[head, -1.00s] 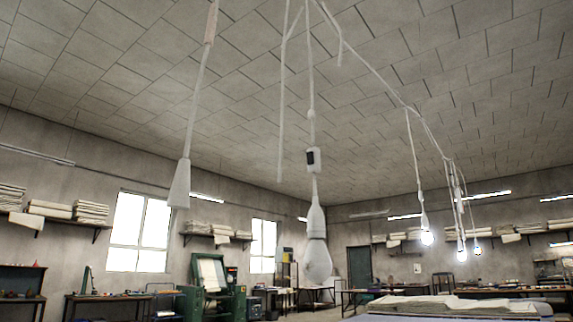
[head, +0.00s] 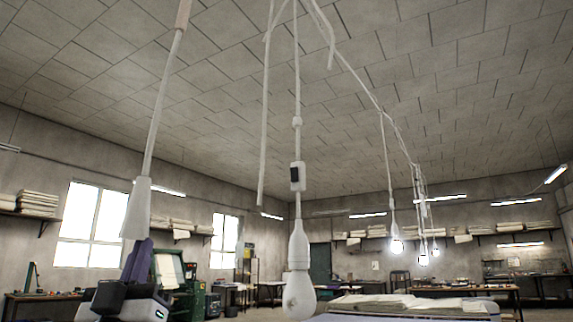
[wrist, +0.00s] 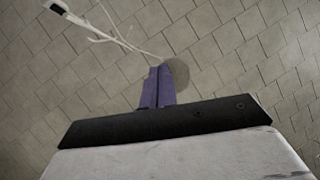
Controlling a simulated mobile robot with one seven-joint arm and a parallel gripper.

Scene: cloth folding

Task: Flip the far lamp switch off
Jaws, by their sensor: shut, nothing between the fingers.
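In the head view, a white inline switch (head: 297,177) with a black rocker hangs on a cord above an unlit white bulb (head: 299,292) in its socket. A similar switch body (wrist: 57,6) is at the top left of the wrist view. Several lit bulbs (head: 397,246) hang further back; I cannot make out their switches. My gripper (head: 140,252), with purple fingers, is at lower left, well left of the inline switch and just below a white conical fitting (head: 139,207). In the wrist view its fingers (wrist: 157,86) are together and empty.
Loose cords (head: 264,130) and a branching cable (head: 365,90) hang from above. In the wrist view, white cords (wrist: 105,38) and a round grey shape (wrist: 177,73) lie beyond the fingers. A cloth-covered table (head: 405,305) stands at lower right. Open air separates my gripper from the bulb.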

